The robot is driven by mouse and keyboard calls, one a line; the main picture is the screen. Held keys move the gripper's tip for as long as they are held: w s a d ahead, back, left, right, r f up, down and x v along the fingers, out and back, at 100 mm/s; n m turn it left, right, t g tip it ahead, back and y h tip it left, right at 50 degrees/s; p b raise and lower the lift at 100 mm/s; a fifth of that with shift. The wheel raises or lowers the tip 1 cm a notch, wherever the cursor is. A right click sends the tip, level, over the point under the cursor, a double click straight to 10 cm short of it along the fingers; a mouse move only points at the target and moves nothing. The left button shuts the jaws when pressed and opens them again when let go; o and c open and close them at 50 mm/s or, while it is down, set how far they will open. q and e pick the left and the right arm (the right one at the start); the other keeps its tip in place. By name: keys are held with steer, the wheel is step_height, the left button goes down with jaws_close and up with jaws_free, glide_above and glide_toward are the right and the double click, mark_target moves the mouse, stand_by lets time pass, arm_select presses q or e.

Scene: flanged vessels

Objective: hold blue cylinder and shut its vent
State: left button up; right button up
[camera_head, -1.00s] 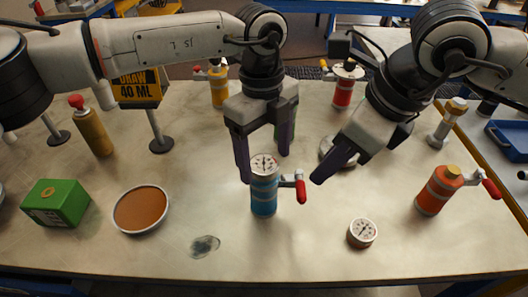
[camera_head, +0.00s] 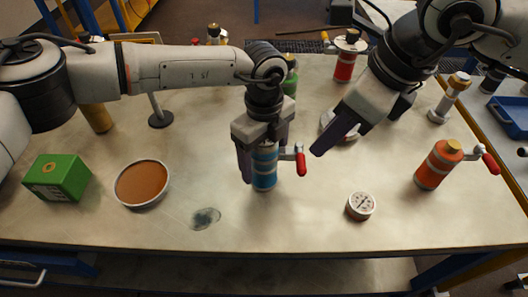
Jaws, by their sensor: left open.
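The blue cylinder (camera_head: 264,172) stands upright on the workbench in the middle of the head view. Its vent has a red-handled lever (camera_head: 300,161) on the right side, with the handle hanging down. My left gripper (camera_head: 262,160) is above the cylinder with its open fingers reaching down around the upper part. The palm hides the gauge top, and I cannot tell whether the fingers touch the cylinder. My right gripper (camera_head: 334,136) hangs to the right of the lever, apart from it. One dark finger shows clearly, and its opening is unclear.
An orange cylinder (camera_head: 437,167) with a red handle stands at right, and a loose gauge (camera_head: 360,205) lies in front. A bowl (camera_head: 142,183) and green box (camera_head: 57,177) are at left. A red cylinder (camera_head: 346,62) stands behind. The bench front is mostly clear.

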arm_select(q)
steer(key=c, duration=1.6)
